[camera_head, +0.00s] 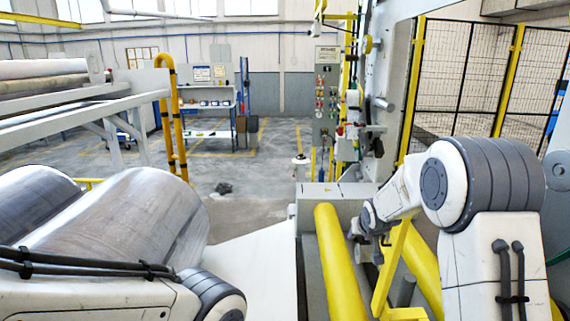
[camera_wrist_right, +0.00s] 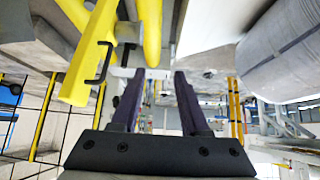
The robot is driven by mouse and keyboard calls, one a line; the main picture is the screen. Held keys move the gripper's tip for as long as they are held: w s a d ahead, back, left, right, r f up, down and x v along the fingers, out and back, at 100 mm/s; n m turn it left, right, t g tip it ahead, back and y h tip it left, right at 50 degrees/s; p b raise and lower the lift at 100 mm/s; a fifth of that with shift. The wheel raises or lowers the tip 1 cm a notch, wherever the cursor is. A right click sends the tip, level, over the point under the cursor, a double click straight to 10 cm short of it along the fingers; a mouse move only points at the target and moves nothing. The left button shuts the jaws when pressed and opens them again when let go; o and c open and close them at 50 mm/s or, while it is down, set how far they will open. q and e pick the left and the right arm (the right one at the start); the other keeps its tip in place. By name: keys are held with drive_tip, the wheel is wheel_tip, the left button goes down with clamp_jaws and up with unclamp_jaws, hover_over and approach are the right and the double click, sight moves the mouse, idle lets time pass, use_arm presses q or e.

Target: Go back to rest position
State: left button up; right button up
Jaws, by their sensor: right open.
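My right arm comes in from the right in the head view and bends at a grey elbow joint. Its gripper (camera_head: 362,240) is small there, near a yellow bar frame (camera_head: 393,265), and partly hidden by my wrist. I cannot tell whether they touch. In the right wrist view the two dark fingers of my right gripper (camera_wrist_right: 162,78) stand apart with nothing between them. The yellow frame (camera_wrist_right: 92,52) with a black handle is to their left in that view. My left arm lies across the lower left of the head view; its gripper is out of the picture.
Large grey metal coils (camera_head: 120,222) lie at the left; one coil (camera_wrist_right: 280,55) also shows at right in the wrist view. A thick yellow roller (camera_head: 338,265) stands close to the right gripper. A control panel (camera_head: 326,95) and mesh fence (camera_head: 460,80) are behind. Open floor (camera_head: 255,185) lies mid-view.

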drive_tip(key=s+a+n+g+y+b, duration=0.2)
drive_tip(key=s+a+n+g, duration=0.2)
drive_tip(key=s+a, duration=1.45)
drive_tip(key=s+f+n+g+b, duration=0.1)
drive_tip(key=s+n+g, duration=0.3)
drive_tip(key=s, duration=2)
drive_tip(key=shift+s+f+b, duration=0.2)
drive_tip(key=shift+f+b, duration=0.1)
drive_tip(key=shift+f, duration=0.2)
